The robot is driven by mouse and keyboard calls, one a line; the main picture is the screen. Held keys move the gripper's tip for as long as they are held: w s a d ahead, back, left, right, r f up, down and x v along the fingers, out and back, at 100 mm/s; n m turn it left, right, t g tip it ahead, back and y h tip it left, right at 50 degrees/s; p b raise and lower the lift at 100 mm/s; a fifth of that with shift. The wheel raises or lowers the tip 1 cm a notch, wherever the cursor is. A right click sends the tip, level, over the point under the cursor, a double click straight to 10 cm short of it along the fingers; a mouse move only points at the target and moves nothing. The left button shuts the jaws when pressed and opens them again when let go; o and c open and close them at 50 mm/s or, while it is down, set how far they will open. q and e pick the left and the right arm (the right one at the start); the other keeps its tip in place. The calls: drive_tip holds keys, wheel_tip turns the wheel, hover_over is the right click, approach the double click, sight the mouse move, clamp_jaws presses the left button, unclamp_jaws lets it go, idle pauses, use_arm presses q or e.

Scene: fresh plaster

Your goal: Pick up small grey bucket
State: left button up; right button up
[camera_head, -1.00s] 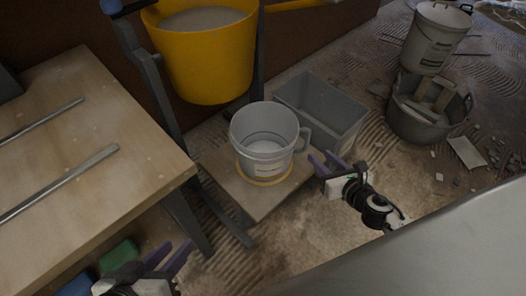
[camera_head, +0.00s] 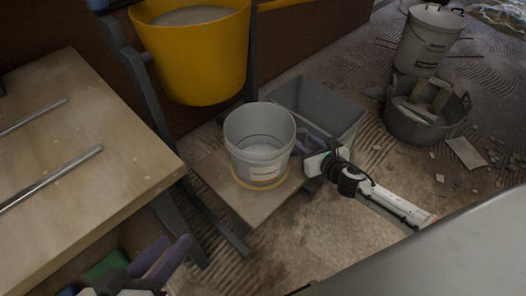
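The small grey bucket (camera_head: 250,160) stands upright on a low wooden platform (camera_head: 252,207), inside a yellow ring (camera_head: 238,181). It has a pale label, and its inside is pale and looks empty. My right gripper (camera_head: 304,144) is at the bucket's right side, where its handle is.
A grey rectangular tub (camera_head: 340,112) stands right behind the bucket. A yellow bucket (camera_head: 205,60) hangs above and behind it. A wooden table (camera_head: 85,190) with metal bars is on the left.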

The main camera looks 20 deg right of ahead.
drive_tip(key=shift+c, duration=0.3)
clamp_jaws()
drive_tip(key=shift+r, duration=0.15)
